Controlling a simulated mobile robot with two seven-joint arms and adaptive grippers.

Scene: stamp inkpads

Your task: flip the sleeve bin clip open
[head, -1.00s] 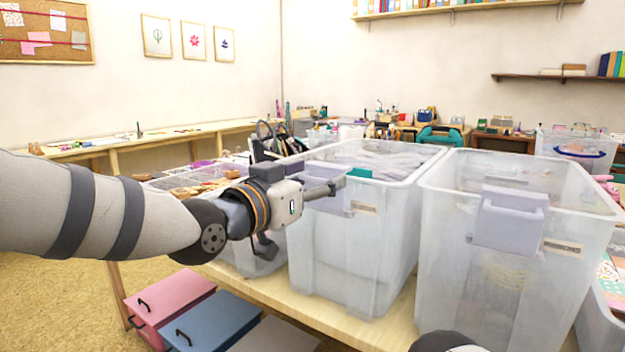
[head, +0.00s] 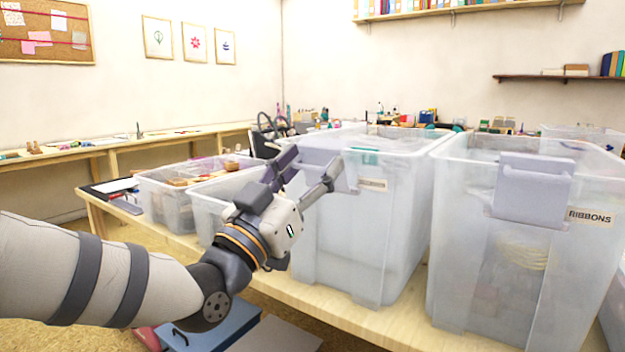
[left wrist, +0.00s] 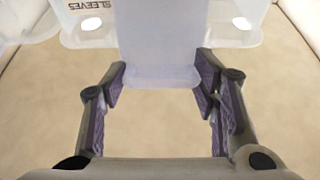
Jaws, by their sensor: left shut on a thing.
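The sleeves bin (head: 385,230) is a large clear tub in the middle of the table. Part of its SLEEVES label (left wrist: 90,5) shows in the left wrist view. Its pale lavender clip (head: 343,172) is at the rim on the near side. My left gripper (head: 302,172) is at this clip, tilted upward, with a finger on each side of it. In the left wrist view the clip (left wrist: 160,55) lies between the purple finger pads, and I am shut on its sides. The gripper hides part of the clip in the head view. My right gripper is out of view.
The RIBBONS bin (head: 455,235) stands close to the right, with its clip (head: 532,185) hanging down its front. Smaller open bins (head: 165,200) stand to the left. A blue box (head: 215,322) is below the table's front edge.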

